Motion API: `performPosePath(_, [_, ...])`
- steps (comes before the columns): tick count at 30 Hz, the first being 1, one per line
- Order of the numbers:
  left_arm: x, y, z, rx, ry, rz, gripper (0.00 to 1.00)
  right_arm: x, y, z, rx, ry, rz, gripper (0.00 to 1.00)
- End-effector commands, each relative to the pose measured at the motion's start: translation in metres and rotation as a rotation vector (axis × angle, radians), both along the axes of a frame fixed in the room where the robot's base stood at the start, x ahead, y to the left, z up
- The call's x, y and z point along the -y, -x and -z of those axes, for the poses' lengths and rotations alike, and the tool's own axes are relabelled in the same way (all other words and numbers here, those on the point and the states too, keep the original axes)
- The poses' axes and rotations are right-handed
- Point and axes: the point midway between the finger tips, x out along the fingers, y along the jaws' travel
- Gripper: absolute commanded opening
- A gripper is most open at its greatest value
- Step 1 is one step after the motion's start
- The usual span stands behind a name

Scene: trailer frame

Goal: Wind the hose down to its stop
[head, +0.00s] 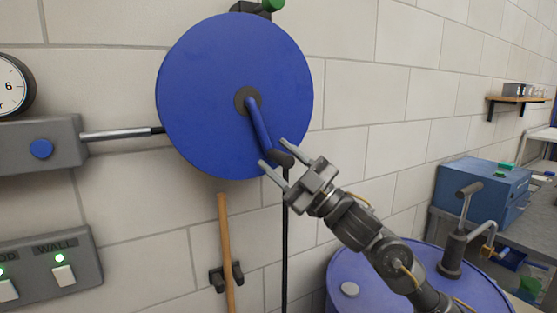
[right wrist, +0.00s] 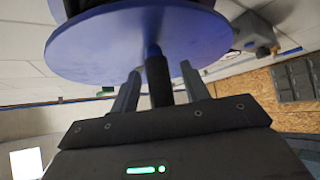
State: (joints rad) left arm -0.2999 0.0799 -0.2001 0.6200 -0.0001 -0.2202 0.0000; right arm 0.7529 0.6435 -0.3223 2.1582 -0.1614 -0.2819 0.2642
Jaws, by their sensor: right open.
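A large round blue hose reel (head: 205,100) is mounted on the wall, and its blue disc (right wrist: 90,50) fills the top of the right wrist view. A blue crank arm (head: 259,128) runs from its dark hub down and right to a dark handle (head: 281,159). The dark hose (head: 285,235) hangs straight down below the reel; its lower end is out of view. My right gripper (head: 277,160) is open, with its fingers on either side of the handle. In the right wrist view the dark grip (right wrist: 158,80) stands between the two fingers, with gaps visible. My left gripper is not in view.
A wooden pole (head: 225,245) stands in a wall clip below the reel. A grey box with a lever (head: 120,133) and a switch panel (head: 50,270) are at left. A blue drum (head: 345,265) with a pump (head: 455,240) stands at lower right. A blue box (head: 480,195) sits on a bench.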

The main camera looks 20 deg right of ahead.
Motion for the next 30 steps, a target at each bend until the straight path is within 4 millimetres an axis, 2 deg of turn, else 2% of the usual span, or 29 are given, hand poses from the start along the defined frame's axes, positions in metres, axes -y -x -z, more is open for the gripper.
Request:
performPosePath(9, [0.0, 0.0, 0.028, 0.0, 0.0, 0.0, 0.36, 0.03, 0.037, 0.039, -0.003, 0.005, 0.001, 0.46])
performPosePath(15, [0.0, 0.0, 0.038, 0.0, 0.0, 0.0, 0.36, 0.046, 0.057, 0.054, -0.001, 0.003, 0.0, 0.46])
performPosePath(21, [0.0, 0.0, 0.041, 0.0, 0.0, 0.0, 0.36, 0.053, 0.065, 0.058, -0.002, 0.002, -0.001, 0.46])
performPosePath(30, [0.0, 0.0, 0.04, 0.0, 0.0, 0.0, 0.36, 0.053, 0.065, 0.057, -0.001, 0.002, -0.002, 0.46])
